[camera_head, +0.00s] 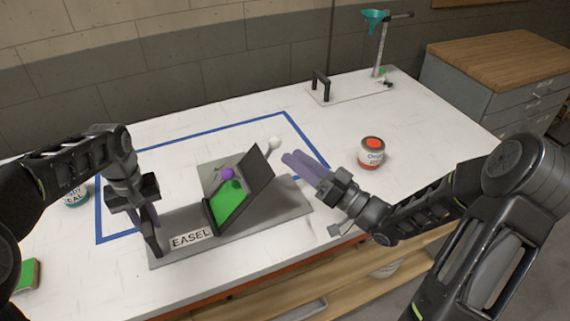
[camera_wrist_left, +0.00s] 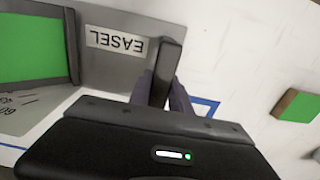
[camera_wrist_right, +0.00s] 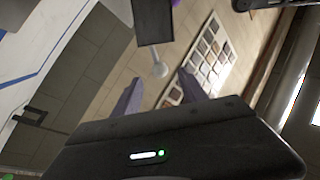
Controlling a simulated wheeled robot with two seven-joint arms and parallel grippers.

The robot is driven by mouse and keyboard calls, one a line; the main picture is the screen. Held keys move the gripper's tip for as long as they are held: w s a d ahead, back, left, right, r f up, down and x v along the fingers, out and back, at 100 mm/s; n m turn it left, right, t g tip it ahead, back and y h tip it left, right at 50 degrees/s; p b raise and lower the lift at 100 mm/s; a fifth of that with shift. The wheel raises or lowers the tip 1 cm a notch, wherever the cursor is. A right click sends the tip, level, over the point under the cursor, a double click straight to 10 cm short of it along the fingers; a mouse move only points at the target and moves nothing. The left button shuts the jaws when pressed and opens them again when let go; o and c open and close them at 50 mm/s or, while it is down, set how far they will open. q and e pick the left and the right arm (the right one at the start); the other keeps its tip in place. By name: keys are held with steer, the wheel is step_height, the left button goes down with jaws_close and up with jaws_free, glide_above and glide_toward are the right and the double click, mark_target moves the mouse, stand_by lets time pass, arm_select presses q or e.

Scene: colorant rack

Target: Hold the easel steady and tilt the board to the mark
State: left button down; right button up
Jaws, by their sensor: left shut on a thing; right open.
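The easel has a grey base plate (camera_head: 290,207) with an EASEL label (camera_head: 193,238), also readable upside down in the left wrist view (camera_wrist_left: 115,41). Its dark board (camera_head: 260,178) with a green face (camera_head: 230,206) stands tilted. A white knob (camera_head: 275,142) sticks out from the board's upper end. My left gripper (camera_head: 152,222) is shut on a dark upright handle (camera_wrist_left: 168,65) at the base's left end. My right gripper (camera_head: 297,160) is open and empty beside the knob; in the right wrist view the knob (camera_wrist_right: 159,69) shows between the fingertips, apart from them. Part of a printed scale (camera_wrist_left: 18,106) shows beside the board.
Blue tape (camera_head: 215,134) outlines an area around the easel. A paint can with a red top (camera_head: 371,153) stands right of my right gripper. Another can (camera_head: 75,196) stands at the left, a green block (camera_head: 27,275) at front left. A funnel stand (camera_head: 382,45) is at the back.

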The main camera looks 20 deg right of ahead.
stand_by(0.4)
arm_select(q)
steer(key=c, duration=1.1)
jaws_free()
step_height(320, 180, up, 8)
steer(key=shift+f, duration=0.25)
